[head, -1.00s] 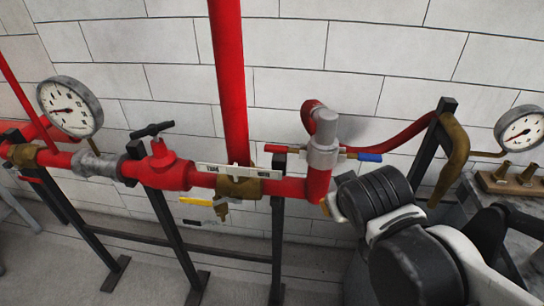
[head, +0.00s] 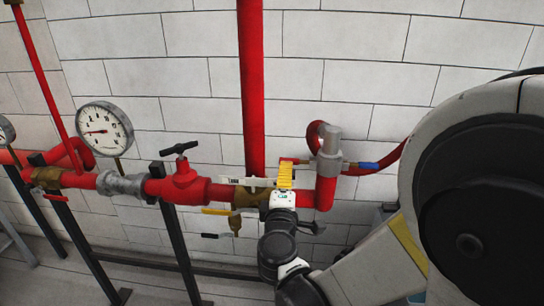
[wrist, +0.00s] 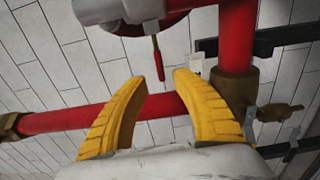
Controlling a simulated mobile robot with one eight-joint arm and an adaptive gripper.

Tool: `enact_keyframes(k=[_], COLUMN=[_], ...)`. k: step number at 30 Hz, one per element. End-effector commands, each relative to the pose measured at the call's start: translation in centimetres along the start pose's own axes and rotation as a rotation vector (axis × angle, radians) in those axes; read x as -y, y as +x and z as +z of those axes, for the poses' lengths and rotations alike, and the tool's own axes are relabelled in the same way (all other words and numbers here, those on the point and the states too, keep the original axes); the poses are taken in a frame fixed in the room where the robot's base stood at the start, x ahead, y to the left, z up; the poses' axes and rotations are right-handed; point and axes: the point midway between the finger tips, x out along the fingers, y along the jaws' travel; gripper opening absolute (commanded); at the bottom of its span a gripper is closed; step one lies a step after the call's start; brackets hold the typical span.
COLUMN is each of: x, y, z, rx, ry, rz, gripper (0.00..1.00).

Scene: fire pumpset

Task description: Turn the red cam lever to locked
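The red cam lever (head: 291,160) sticks out to the left of a grey coupling (head: 329,150) in the head view. The lever also shows in the wrist view (wrist: 159,62), hanging below the grey coupling (wrist: 125,10) at the top. My gripper (head: 285,170) has yellow fingers and is just below the lever in the head view, covering part of it. In the wrist view the fingers (wrist: 160,80) stand apart, with the lever's tip just beyond the gap between them. I see no grip on it. A blue-handled lever (head: 368,165) sits on the coupling's right side.
A red riser pipe (head: 251,90) stands left of the coupling. A black-handled red valve (head: 184,180) and a pressure gauge (head: 104,130) stand further left. A white-block wall (head: 400,50) is behind.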

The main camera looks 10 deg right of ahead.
Motion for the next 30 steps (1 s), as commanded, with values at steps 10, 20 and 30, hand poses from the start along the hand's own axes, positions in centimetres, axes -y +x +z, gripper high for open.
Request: enact_keyframes(k=[10, 20, 30], x=[0.2, 0.0, 0.0], y=[6.3, 7.4, 7.4], z=[0.1, 0.1, 0.0], rx=[0.002, 0.001, 0.001], ry=[0.002, 0.002, 0.002], rz=[-0.001, -0.001, -0.001], gripper=[0.32, 0.32, 0.0])
